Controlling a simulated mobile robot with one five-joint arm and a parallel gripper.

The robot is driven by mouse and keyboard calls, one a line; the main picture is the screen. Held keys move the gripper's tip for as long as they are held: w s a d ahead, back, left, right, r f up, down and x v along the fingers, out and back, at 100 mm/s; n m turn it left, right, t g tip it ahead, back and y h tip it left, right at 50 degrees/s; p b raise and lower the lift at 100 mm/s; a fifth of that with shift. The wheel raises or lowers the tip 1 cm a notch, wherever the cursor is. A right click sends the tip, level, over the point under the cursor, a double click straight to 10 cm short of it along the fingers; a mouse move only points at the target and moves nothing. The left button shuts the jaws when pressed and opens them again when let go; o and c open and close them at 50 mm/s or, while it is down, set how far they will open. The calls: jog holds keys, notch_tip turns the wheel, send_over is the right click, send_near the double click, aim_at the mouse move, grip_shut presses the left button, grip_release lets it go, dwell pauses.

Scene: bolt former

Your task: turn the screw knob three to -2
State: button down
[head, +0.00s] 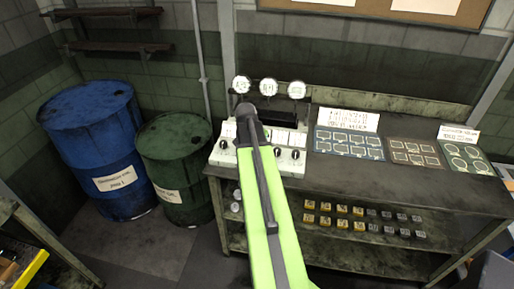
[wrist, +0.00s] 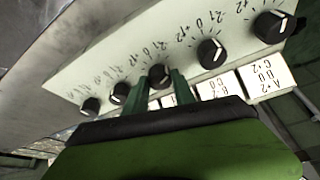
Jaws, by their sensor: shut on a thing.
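The pale control panel (wrist: 120,58) carries a row of several black knobs with white pointer marks. The middle knob, screw knob three (wrist: 160,75), sits between the two green fingers of my gripper (wrist: 161,88), which is shut on it. Its dial reads from -2 through 0 to +2, but its exact pointer setting is hard to read. Neighbouring knobs (wrist: 120,93) and (wrist: 211,50) stand free on either side. In the head view, my green arm covers the middle of the panel (head: 226,157) and hides knob three and the fingertips.
White cards (wrist: 265,82) with letters and numbers stand along the panel near the fingers. Three round gauges (head: 268,88) rise behind the panel. Flat boards with outlined shapes (head: 349,145) lie to the right on the bench (head: 400,181). Blue (head: 95,140) and green drums (head: 176,150) stand left.

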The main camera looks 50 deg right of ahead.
jog(key=shift+s+d, duration=0.15)
jog(key=c, duration=1.1)
grip_release()
jog(key=shift+o, duration=0.2)
jog(key=shift+r, duration=0.1)
jog(key=p+v, duration=1.6)
jog(key=v, duration=0.1)
jog(key=shift+a, duration=0.2)
